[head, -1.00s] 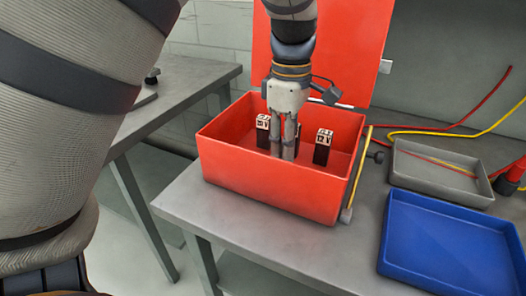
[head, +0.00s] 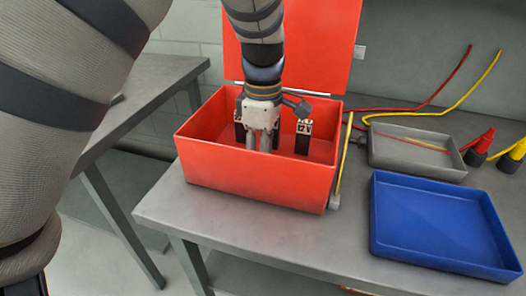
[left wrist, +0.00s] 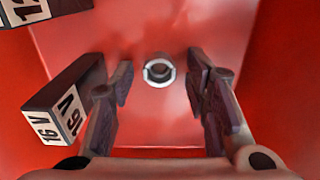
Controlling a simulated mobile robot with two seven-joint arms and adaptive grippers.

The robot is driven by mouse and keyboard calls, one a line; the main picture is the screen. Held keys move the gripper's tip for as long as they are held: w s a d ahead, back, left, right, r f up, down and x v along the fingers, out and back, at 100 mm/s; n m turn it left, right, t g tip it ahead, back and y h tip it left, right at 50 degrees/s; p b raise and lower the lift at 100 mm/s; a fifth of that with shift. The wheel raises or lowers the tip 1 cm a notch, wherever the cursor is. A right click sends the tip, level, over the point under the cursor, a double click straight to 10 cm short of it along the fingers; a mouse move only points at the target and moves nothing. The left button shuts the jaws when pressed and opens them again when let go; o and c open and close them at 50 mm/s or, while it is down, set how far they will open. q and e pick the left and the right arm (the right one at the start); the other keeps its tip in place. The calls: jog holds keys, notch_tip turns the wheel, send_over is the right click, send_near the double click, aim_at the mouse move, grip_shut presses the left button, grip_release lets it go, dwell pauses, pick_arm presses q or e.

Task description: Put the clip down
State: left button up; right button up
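My left gripper (head: 263,148) points down inside the open red box (head: 240,180). In the left wrist view its fingers (left wrist: 160,92) stand wide apart with nothing between their pads. A small grey ring-like piece (left wrist: 158,70) lies on the box floor, seen between the fingers. A red clip (head: 482,148) and a yellow clip (head: 517,150) stand at the right edge of the head view, away from both grippers. My right gripper is not in view.
Dark labelled blocks stand in the box: a 16 V one (left wrist: 62,108) close beside the left-hand finger and a 12 V one (head: 303,138). The raised lid (head: 315,45) is behind. A grey tray (head: 415,165) and an empty blue tray (head: 435,225) lie to the right.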

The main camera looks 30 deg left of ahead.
pick_arm(q)
notch_tip(320, 180, up, 12)
jog(key=shift+r, duration=0.2)
dwell(0.4)
